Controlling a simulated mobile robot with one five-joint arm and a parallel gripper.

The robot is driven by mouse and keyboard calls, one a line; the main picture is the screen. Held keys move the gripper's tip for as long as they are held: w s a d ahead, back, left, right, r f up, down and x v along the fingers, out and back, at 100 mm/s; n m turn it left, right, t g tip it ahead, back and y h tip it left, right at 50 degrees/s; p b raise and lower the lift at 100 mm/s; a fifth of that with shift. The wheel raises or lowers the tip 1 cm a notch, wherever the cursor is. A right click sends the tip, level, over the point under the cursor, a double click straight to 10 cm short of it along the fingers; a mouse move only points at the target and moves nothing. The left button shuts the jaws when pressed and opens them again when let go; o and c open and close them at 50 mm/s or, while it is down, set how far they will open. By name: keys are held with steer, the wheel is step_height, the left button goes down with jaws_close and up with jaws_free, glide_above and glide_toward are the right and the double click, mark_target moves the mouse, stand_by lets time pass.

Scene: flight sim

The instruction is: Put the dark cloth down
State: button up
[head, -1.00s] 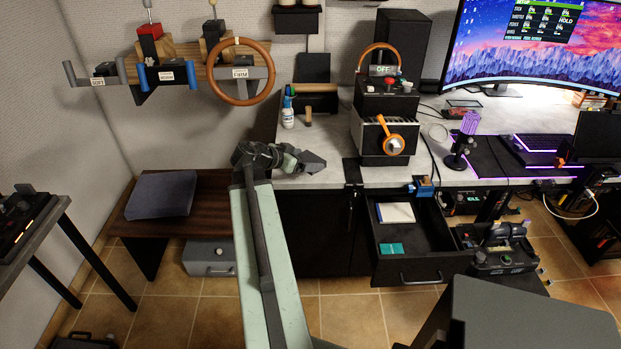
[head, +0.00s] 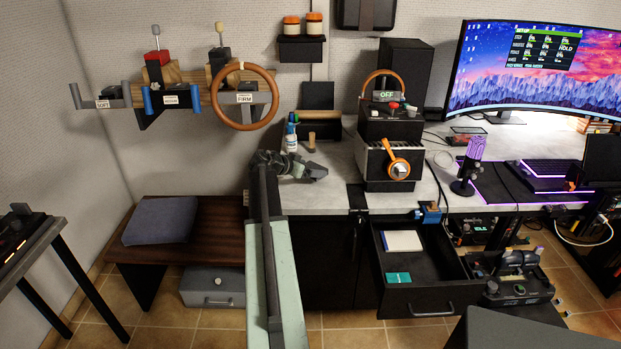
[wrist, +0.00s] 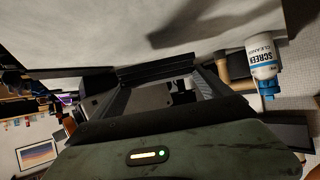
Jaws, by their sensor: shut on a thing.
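My gripper (head: 315,170) is over the left part of the grey desktop (head: 340,196), in front of the spray bottle. In the wrist view my gripper (wrist: 155,65) has its jaws close to the pale desk surface, with a shadow beyond them. It is shut on the dark cloth, which I can barely tell apart from the dark jaws; its outline and hanging edges are not clear. I cannot tell whether the cloth touches the desk. The white screen cleaner bottle (wrist: 262,62) stands close beside the jaws and also shows in the head view (head: 291,140).
An orange-handled device (head: 390,165) stands right of my gripper. An open drawer (head: 425,296) holds a notepad and a teal item. A dark cushion (head: 160,220) lies on the low wooden bench (head: 218,235). The steering wheel (head: 245,97) hangs on the wall.

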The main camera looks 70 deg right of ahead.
steer(key=shift+d+f+b, duration=0.15)
steer(key=shift+f+b, duration=1.75)
steer(key=shift+f, duration=0.05)
steer(key=shift+r, duration=0.15)
steer(key=o, duration=1.1)
steer(key=shift+r+p, duration=0.15)
steer(key=shift+p, duration=0.15)
steer(key=p+v, duration=0.5)
steer(key=v, duration=0.6)
steer(key=shift+w+a+r, duration=0.1)
steer(key=shift+w+a, duration=0.1)
steer(key=shift+a, duration=0.25)
